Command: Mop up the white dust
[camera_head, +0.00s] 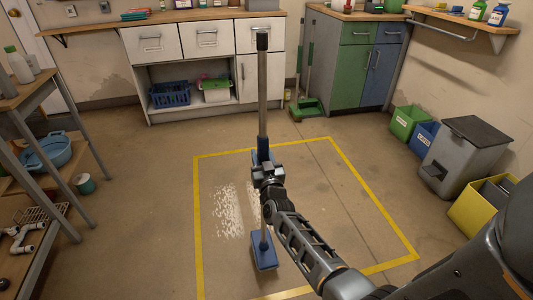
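The mop stands nearly upright in front of me, its long grey handle (263,95) topped by a dark cap. Its blue head (265,252) is low, at the floor inside the yellow outline; I cannot tell whether it presses on the floor. My gripper (264,165) is closed around the handle at its lower middle; the fingers are partly hidden by my wrist. White dust (229,212) lies in a streaky patch left of the mop. A smaller strip of dust (253,198) shows right beside the handle, partly hidden by my arm and the mop.
Yellow tape (196,215) marks a square on the floor. A wooden shelf table (35,95) stands left with a blue basin (50,152). White cabinets (200,42) line the back. A grey bin (465,155) and a yellow bin (482,208) stand right.

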